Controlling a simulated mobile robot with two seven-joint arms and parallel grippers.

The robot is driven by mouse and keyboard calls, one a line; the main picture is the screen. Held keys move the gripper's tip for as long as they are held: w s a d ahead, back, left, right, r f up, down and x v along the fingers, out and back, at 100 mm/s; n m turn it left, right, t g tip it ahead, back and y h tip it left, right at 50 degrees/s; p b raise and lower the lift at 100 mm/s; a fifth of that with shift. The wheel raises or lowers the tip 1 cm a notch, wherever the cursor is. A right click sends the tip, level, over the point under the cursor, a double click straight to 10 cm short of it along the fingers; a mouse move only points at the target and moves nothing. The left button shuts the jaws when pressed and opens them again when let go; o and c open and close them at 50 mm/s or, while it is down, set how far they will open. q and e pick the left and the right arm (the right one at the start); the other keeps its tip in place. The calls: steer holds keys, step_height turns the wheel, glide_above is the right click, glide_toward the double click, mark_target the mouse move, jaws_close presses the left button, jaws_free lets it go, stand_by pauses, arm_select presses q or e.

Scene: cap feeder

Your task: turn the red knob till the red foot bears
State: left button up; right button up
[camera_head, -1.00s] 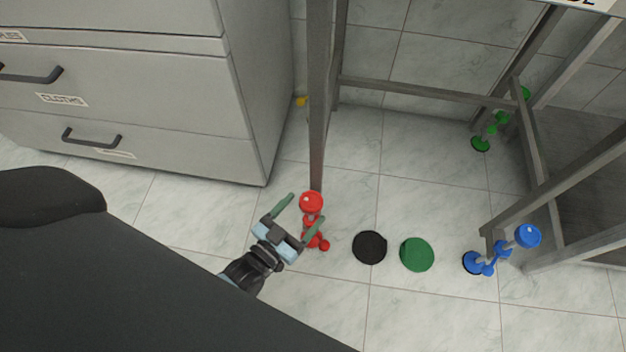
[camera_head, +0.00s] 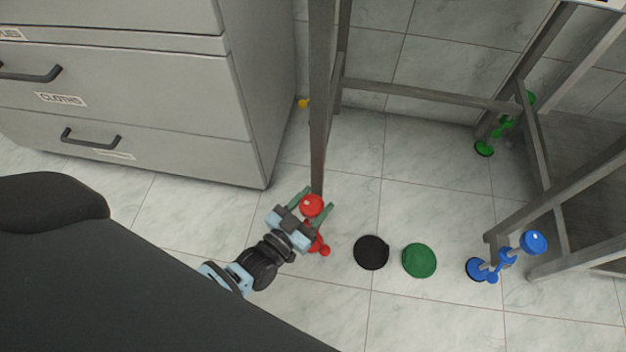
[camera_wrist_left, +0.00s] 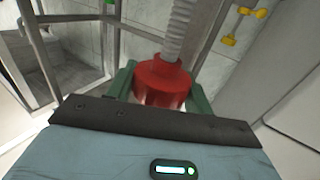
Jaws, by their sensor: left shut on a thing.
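The red knob (camera_head: 311,205) sits at the foot of the near-left leg of the grey metal frame. My left gripper (camera_head: 318,203) has its green fingers on either side of the knob and is shut on it. The left wrist view shows the red knob (camera_wrist_left: 163,80) between the fingers, with a ridged grey rod running up from it. Red foot parts (camera_head: 319,246) show below the gripper in the head view. The gripper partly hides the foot, and I cannot tell whether it bears on the floor. My right gripper is not in view.
A black disc (camera_head: 371,252) and a green disc (camera_head: 419,260) lie on the tiles right of the red foot. Blue (camera_head: 533,242) and green (camera_head: 484,148) feet are at other legs. A grey drawer cabinet (camera_head: 180,100) stands at left.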

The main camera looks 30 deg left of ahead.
arm_select(q)
steer(key=shift+m+h, duration=0.3)
steer(key=shift+h, duration=0.1)
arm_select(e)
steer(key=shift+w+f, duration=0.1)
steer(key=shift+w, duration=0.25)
